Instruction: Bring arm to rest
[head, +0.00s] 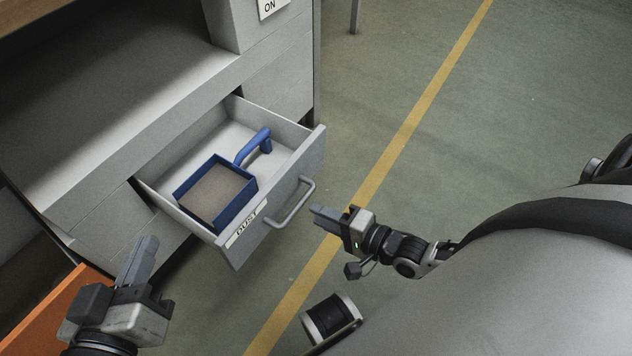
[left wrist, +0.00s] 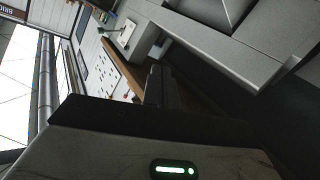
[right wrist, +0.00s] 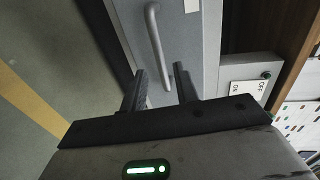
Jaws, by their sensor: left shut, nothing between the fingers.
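My left gripper (head: 143,248) is shut and empty, at the lower left in the head view, beside the open drawer's left front corner. Its closed fingers (left wrist: 155,85) also show in the left wrist view. My right gripper (head: 322,214) is open and empty, close to the drawer handle (head: 293,203) on its right side, apart from it in the head view. In the right wrist view its two separated fingers (right wrist: 160,90) point towards the drawer front, with the handle (right wrist: 155,40) ahead of them.
The drawer (head: 305,158), labelled DUST, stands pulled out of a grey cabinet (head: 270,65). An orange panel (head: 45,320) is at lower left. Open green floor (head: 500,120) lies to the right.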

